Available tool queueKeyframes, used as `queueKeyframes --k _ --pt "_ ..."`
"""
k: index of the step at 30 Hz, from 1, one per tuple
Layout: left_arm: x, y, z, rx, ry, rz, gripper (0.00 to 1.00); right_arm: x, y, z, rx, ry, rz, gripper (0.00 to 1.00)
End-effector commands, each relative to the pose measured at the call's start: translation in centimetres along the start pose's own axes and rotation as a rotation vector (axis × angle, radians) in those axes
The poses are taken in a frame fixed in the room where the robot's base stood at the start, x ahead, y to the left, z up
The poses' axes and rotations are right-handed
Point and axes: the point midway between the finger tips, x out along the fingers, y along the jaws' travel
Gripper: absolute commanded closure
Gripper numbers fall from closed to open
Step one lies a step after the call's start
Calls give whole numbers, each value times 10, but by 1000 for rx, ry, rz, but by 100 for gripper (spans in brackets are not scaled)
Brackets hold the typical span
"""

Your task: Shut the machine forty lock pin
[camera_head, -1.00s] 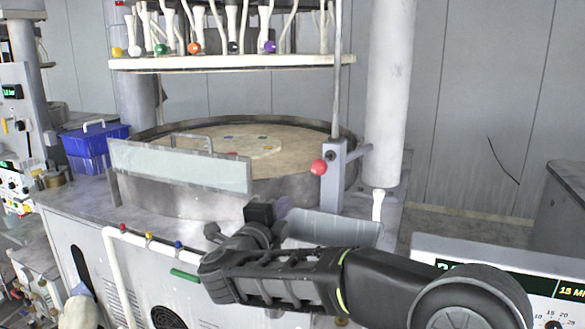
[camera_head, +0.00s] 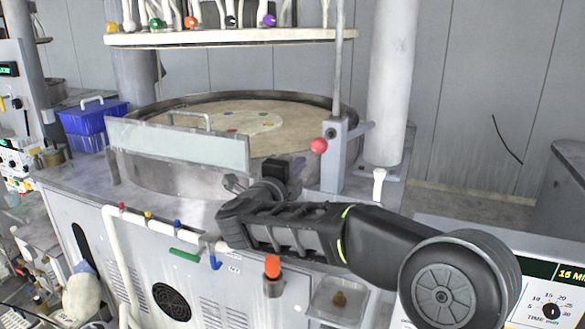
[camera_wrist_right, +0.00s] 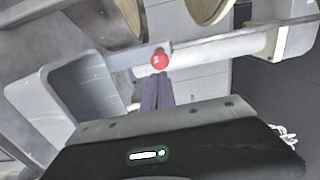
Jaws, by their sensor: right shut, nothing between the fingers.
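The lock pin shows as a red ball knob (camera_head: 319,146) on a grey upright bracket (camera_head: 334,165) at the right front of the round platen tub. It also shows in the right wrist view (camera_wrist_right: 160,60), just above the fingertips. My right gripper (camera_head: 298,165) is shut and empty, a little below and left of the knob in the head view. In the wrist view its purple fingers (camera_wrist_right: 157,85) are together and point toward the knob. Whether they touch it I cannot tell. The pin's shaft is hardly visible. My left gripper is not in view.
The platen tub (camera_head: 190,176) has a clear guard plate (camera_head: 180,146) at its front. A white column (camera_head: 390,90) stands right of the bracket. A rack with coloured balls (camera_head: 230,37) hangs above. An orange-capped part (camera_head: 272,267) sits below my arm.

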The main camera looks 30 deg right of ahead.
Motion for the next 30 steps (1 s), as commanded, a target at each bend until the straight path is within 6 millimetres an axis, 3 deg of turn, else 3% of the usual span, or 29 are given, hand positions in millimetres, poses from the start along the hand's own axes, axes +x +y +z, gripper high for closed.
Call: queueKeyframes --k 6,13,30 --pt "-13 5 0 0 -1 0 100 46 -2 0 -2 3 0 100" --pt "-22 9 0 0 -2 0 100 81 -2 0 -1 1 0 100" --pt "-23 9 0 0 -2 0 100 96 0 0 0 1 -1 100"
